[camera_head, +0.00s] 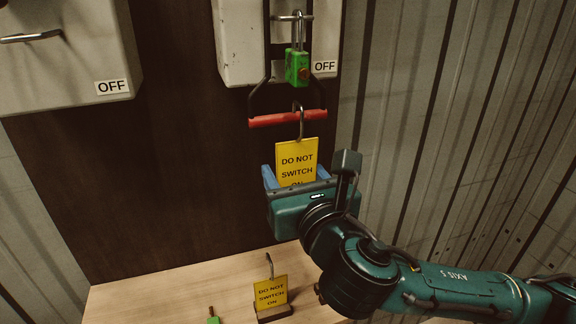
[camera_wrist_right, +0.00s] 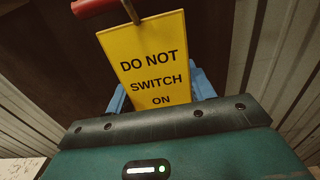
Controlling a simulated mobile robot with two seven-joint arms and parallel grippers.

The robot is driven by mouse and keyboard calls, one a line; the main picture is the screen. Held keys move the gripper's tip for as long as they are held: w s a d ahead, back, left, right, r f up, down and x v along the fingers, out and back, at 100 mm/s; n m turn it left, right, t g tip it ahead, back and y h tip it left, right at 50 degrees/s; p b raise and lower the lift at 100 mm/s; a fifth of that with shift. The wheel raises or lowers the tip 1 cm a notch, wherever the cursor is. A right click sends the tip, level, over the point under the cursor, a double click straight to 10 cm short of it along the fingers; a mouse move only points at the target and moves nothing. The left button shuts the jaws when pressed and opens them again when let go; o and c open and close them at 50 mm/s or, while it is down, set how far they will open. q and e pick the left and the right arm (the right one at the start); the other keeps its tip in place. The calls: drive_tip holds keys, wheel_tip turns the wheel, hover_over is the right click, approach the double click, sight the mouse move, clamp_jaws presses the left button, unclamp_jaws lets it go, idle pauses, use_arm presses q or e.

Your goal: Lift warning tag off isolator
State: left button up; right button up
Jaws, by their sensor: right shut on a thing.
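A yellow warning tag (camera_head: 296,160) reading "DO NOT SWITCH ON" hangs upright by its metal hook below the right isolator box (camera_head: 240,45). The hook (camera_head: 301,122) passes up by the red bar (camera_head: 288,118) of the isolator's black handle. In the head view my right gripper (camera_head: 297,180) is shut on the lower part of this tag, its blue fingers at either side. The right wrist view shows the tag (camera_wrist_right: 150,62) upright between the blue fingers (camera_wrist_right: 160,92). The tag's bottom edge is hidden by the gripper. My left gripper is not in view.
A green padlock (camera_head: 297,67) hangs on the isolator above the red bar. A second yellow tag (camera_head: 270,291) stands in a dark holder on the wooden shelf (camera_head: 140,297), near a small green object (camera_head: 213,320). Another grey box (camera_head: 60,60) marked OFF is at left.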

sight(297, 181)
drive_tip(key=shift+p+v, duration=0.45)
drive_tip(key=shift+v, duration=2.2)
